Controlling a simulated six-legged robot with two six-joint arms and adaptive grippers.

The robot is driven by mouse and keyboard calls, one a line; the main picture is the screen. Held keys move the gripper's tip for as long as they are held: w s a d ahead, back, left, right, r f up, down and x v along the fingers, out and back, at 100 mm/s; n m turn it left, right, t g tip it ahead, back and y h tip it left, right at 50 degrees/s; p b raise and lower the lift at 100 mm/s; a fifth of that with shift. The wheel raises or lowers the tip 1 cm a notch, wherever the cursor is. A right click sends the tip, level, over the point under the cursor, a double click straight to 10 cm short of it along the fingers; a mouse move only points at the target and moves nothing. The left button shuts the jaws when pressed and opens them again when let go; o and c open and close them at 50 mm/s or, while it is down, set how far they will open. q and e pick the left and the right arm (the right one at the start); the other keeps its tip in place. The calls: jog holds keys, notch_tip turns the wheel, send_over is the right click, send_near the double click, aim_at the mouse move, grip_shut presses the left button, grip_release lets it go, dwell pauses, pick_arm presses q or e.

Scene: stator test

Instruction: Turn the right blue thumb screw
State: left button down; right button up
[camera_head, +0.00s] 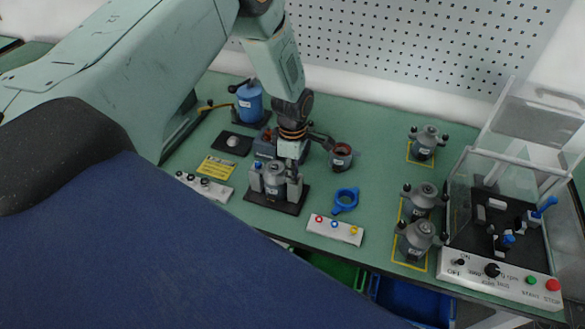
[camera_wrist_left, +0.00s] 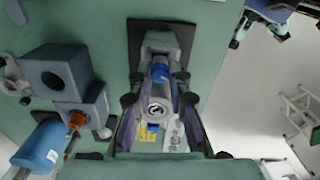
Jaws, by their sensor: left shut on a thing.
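The stator fixture stands on a black base plate (camera_head: 272,204), with a grey stator (camera_head: 275,180) between two grey posts. A blue thumb screw (camera_head: 258,164) shows on the left post. My left gripper (camera_head: 292,165) is over the right post and hides its screw in the head view. In the left wrist view, the right blue thumb screw (camera_wrist_left: 160,72) sits between the fingertips of my left gripper (camera_wrist_left: 160,78), which is shut on it. The stator's top (camera_wrist_left: 159,111) shows just below it there. My right gripper is not in view.
A blue motor (camera_head: 250,102) and a grey vise (camera_wrist_left: 62,75) stand behind the fixture. Several grey stators and a clear-covered test box (camera_head: 500,275) are farther right.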

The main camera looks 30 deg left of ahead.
pick_arm(q)
jog(key=m, duration=0.4)
jog(key=shift+m, duration=0.3)
jog(key=m, duration=0.5)
jog(key=shift+m, duration=0.3)
jog(key=shift+r+b, duration=0.1)
jog(key=shift+b, duration=0.2)
jog(key=c, duration=1.3)
grip_release()
jog(key=shift+o, duration=0.2)
